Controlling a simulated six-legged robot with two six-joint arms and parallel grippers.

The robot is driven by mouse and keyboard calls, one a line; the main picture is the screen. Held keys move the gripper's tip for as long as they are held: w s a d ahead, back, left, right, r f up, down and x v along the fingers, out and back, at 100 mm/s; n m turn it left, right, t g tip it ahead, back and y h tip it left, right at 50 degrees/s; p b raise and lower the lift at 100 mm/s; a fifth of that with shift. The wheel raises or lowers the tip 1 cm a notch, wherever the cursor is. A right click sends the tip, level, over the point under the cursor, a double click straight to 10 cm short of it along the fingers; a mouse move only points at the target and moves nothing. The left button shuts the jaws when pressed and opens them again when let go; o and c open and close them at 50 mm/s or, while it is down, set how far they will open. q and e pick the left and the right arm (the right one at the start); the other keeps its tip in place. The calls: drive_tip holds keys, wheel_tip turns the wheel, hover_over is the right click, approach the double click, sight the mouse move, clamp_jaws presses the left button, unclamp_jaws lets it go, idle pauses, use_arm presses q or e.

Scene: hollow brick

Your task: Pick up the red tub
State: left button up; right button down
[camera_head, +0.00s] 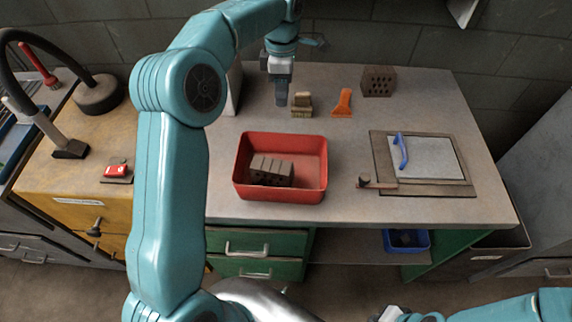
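The red tub (312,165) stands on the grey worktop near its front edge, with a dark hollow brick (271,171) lying in its left part. My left gripper (281,100) hangs pointing down above the worktop, behind the tub and apart from it. Its fingers look close together, but they are too small to tell whether they are open or shut. At the bottom right only part of my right arm shows, with a small light end piece (392,314) low in the picture; its fingers cannot be made out.
Behind the tub are a brush-like block (302,105), an orange scraper (342,103) and a brick with holes (378,81). At right lies a framed board with a blue handle (401,150). A blue bin (407,241) sits below. The worktop between tub and board is mostly clear.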

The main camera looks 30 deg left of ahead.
use_arm(q)
wheel_tip(320, 180, down, 3)
drive_tip(key=s, duration=0.1)
hover_over(281, 143)
drive_tip(key=f, duration=0.7)
drive_tip(key=shift+w+f+p, duration=0.3)
drive_tip(key=shift+w+p, duration=0.05)
wheel_tip(281, 143, down, 4)
drive_tip(key=shift+s+f+p, duration=0.1)
drive_tip(key=shift+s+p, duration=0.05)
drive_tip(key=shift+p, duration=0.45)
drive_tip(key=shift+s+f, duration=0.1)
drive_tip(key=shift+f, duration=0.1)
drive_tip(key=shift+d+f, duration=0.1)
drive_tip(key=shift+c, duration=0.9)
drive_tip(key=shift+f, duration=0.1)
clamp_jaws()
use_arm(e)
drive_tip(key=shift+s+r, duration=0.15)
drive_tip(key=shift+r, duration=0.75)
